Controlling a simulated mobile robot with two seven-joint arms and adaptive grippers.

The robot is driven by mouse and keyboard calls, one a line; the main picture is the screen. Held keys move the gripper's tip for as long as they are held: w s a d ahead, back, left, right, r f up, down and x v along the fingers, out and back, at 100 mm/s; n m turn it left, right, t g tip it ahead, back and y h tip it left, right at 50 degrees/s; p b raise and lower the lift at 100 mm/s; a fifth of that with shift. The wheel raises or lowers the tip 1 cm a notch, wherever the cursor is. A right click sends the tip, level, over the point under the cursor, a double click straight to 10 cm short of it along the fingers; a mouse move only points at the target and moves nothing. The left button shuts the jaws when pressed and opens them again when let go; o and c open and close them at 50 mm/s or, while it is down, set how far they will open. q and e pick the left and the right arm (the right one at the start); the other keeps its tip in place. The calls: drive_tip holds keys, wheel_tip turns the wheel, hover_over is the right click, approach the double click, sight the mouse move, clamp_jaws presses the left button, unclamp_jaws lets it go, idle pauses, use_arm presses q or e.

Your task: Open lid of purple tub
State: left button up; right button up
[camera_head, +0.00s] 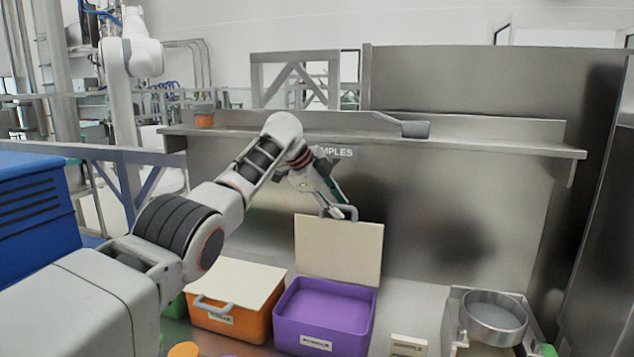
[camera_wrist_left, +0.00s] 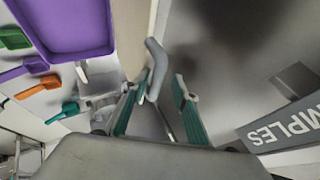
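The purple tub (camera_head: 322,315) stands on the steel bench, and its inside shows empty in the head view. Its cream lid (camera_head: 338,248) stands about upright at the tub's back edge. The tub also shows at the top left of the left wrist view (camera_wrist_left: 68,30). My left gripper (camera_head: 340,211) is at the lid's top edge, by the grey lid handle (camera_wrist_left: 157,68). In the wrist view its fingers (camera_wrist_left: 160,85) are apart, with the handle close to the left fingertip; whether they touch is unclear. My right gripper is not in view.
An orange tub (camera_head: 228,318) with its lid down stands left of the purple tub. A round sieve (camera_head: 495,318) and a small labelled box (camera_head: 408,345) stand to the right. A steel wall with a shelf (camera_head: 500,143) rises behind; a scoop (camera_head: 415,129) lies on the shelf.

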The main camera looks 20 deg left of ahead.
use_arm(q)
drive_tip(key=v, duration=1.1)
drive_tip(key=shift+a, duration=0.25)
drive_tip(key=shift+s, duration=0.1)
